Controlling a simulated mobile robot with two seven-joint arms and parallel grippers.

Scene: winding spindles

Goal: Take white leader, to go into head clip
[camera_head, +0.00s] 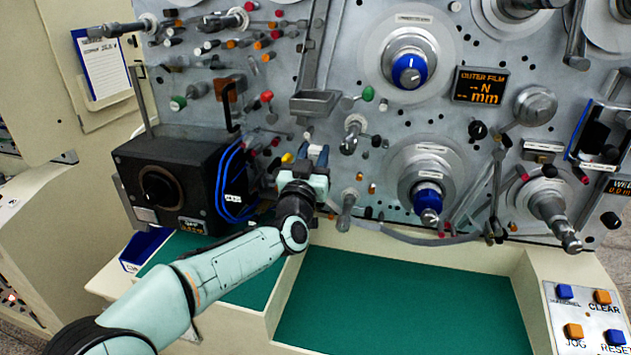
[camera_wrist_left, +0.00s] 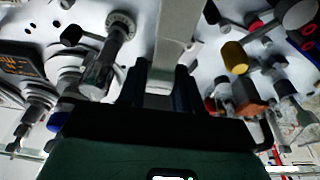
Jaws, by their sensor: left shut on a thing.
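My left gripper (camera_head: 312,156) reaches up to the machine's grey panel, just right of the black box. It is shut on a pale strip, which I take to be the white leader. In the left wrist view, the gripper's two dark fingers (camera_wrist_left: 160,88) stand on either side of this white leader (camera_wrist_left: 158,75). The fingers and wrist hide most of the leader in the head view. I cannot tell for sure which fitting is the head clip. My right gripper is not in view.
The black box (camera_head: 180,180) with blue cables (camera_head: 228,182) stands close left of my gripper. A grey tray-like bracket (camera_head: 315,103) is above it. Pegs and rollers crowd the panel, including a blue-capped spindle (camera_head: 427,196). The green recess (camera_head: 400,300) below is clear.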

